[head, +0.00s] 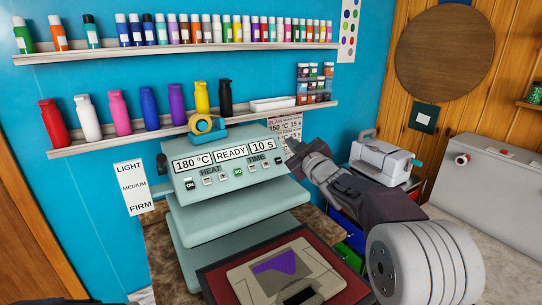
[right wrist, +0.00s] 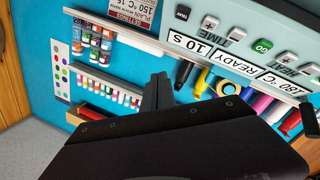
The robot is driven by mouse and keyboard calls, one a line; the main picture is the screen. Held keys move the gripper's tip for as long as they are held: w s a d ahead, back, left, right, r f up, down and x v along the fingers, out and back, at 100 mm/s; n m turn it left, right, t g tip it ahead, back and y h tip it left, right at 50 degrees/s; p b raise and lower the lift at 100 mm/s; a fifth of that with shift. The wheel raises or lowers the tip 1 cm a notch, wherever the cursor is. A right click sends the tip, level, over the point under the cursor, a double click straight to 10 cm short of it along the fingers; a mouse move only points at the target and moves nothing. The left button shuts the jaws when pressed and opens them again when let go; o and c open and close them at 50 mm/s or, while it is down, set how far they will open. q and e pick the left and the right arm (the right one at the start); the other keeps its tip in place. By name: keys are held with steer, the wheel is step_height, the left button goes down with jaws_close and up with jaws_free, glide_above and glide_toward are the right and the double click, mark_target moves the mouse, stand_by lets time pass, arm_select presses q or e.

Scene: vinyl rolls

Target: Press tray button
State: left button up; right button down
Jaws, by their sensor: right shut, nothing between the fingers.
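The pale green heat press (head: 235,215) stands in the middle of the head view. Its panel reads 180 °C, READY and 10 S. A row of small buttons sits below the displays, with a green GO button (head: 238,171) in the middle. A dark button (head: 280,161) is at the panel's right end; it also shows in the right wrist view (right wrist: 182,12), its label too small to read. My right gripper (head: 291,142) is shut and empty, just above and right of that button, apparently apart from it. It also shows in the right wrist view (right wrist: 157,92). My left gripper is not in view.
A red-edged tray (head: 213,280) with a beige, purple-marked piece sticks out below the press. A yellow tape roll (head: 203,123) sits on top of the press. Shelves of bottles (head: 115,112) line the blue wall. A white machine (head: 383,158) stands right.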

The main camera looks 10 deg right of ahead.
mark_target(278, 161)
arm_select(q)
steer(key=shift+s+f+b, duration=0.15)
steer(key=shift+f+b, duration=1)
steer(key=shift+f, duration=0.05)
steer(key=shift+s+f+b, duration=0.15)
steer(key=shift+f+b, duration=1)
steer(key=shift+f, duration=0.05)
arm_select(e)
steer(key=w+f, duration=0.5)
steer(key=f, duration=0.2)
steer(key=shift+w+a+f, duration=0.25)
steer(key=shift+a, duration=0.2)
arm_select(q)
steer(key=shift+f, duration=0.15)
arm_select(e)
steer(key=shift+w+a+f, duration=0.1)
steer(key=shift+w+f, duration=0.15)
